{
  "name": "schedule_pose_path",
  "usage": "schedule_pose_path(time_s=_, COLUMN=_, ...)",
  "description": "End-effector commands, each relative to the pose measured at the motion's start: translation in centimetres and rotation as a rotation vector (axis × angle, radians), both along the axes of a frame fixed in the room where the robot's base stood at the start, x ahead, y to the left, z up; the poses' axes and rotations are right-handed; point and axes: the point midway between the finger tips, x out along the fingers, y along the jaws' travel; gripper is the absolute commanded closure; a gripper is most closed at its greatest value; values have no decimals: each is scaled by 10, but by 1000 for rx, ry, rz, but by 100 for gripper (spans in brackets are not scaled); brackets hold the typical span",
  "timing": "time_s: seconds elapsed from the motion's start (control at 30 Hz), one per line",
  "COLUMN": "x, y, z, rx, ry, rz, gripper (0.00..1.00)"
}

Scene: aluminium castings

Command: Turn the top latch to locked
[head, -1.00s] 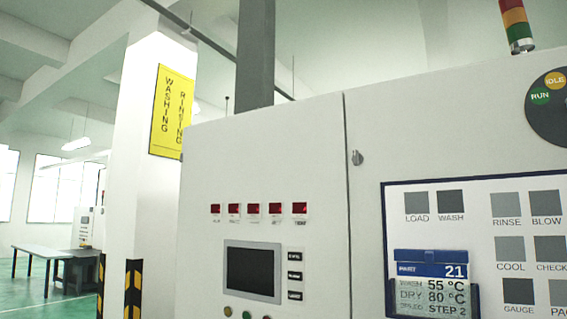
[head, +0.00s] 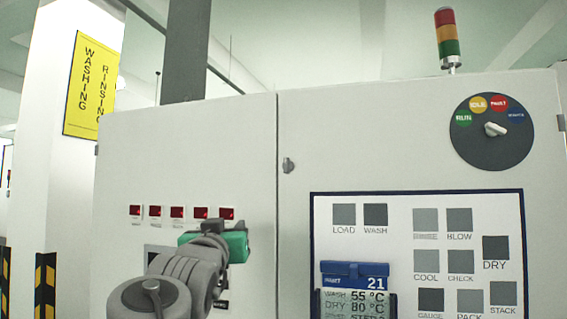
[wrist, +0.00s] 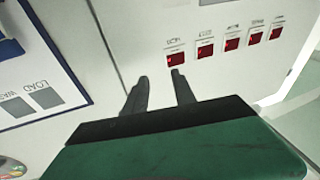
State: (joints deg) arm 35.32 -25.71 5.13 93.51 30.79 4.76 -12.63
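The top latch (head: 288,165) is a small grey turn-knob beside the seam between the two cabinet doors, high up in the head view. It looks roughly upright, but it is too small to read its setting surely. My gripper (head: 212,228), with a green body, is in front of the left door, lower than the latch and left of it, apart from it. In the wrist view my gripper's two dark fingers (wrist: 161,76) are spread with nothing between them.
Red indicators (head: 176,212) sit on the left door (head: 200,150) behind my arm. The right door carries a panel of grey squares (head: 418,200), a blue-topped display holder (head: 354,270) and a rotary dial (head: 492,132). A signal light (head: 447,36) stands on top.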

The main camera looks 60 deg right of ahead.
Motion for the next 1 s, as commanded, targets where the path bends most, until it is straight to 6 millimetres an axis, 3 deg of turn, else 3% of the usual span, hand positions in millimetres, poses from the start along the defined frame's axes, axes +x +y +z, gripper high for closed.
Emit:
schedule_pose_path(time_s=0.03, x=-31, y=-11, z=40, rx=-62, ry=-43, rz=-80, gripper=68)
schedule_pose_path(time_s=0.1, x=-65, y=-16, z=75, rx=-133, ry=-89, rz=-163, gripper=68)
schedule_pose_path(time_s=0.23, x=-94, y=-20, z=104, rx=-192, ry=-122, rz=-236, gripper=68)
schedule_pose_path(time_s=0.63, x=-86, y=-80, z=132, rx=-193, ry=-121, rz=-238, gripper=68)
schedule_pose_path(time_s=1.0, x=-84, y=-88, z=131, rx=-194, ry=-124, rz=-233, gripper=70)
